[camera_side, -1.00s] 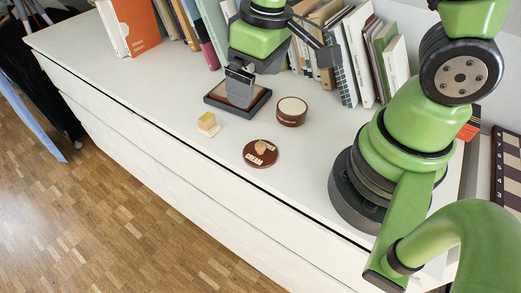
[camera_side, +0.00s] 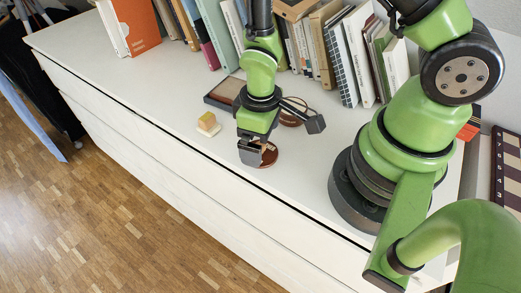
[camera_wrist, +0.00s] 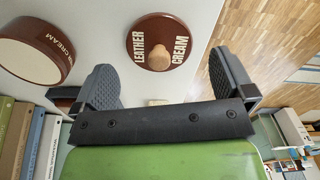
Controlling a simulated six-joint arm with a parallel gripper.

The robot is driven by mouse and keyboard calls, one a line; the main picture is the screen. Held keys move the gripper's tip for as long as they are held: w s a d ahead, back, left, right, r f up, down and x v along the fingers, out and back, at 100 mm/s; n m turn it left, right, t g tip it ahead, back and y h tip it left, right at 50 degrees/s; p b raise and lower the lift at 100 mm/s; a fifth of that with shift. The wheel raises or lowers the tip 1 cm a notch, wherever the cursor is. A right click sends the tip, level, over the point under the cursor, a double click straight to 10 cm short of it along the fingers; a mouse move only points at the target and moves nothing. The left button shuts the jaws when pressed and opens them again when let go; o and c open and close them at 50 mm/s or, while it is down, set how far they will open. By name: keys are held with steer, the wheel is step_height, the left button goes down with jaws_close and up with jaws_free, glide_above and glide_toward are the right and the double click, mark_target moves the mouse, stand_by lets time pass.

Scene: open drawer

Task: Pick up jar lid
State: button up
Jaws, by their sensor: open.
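The jar lid is a round brown disc with "LEATHER CREAM" lettering and a pale wooden knob. In the wrist view the lid (camera_wrist: 147,38) lies flat, just beyond my open fingertips, with its knob roughly between them in picture width. In the side view the lid (camera_side: 269,158) is partly hidden by my gripper (camera_side: 256,153), which hangs over it. My gripper also shows in the wrist view (camera_wrist: 163,80), open with nothing between its fingers. The brown jar (camera_wrist: 32,52) with a pale top stands beside the lid; in the side view my arm partly covers the jar (camera_side: 290,121).
A dark-rimmed tray (camera_side: 215,102) lies behind my gripper. A small yellow-topped block (camera_side: 207,122) sits left of it. Books (camera_side: 356,50) line the back of the white dresser top (camera_side: 130,75). The front-left surface is clear, ending at the dresser's front edge.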

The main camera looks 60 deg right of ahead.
steer(key=shift+f, duration=1.4)
steer(key=shift+c, duration=0.2)
steer(key=c, duration=0.8)
steer(key=shift+r, duration=0.1)
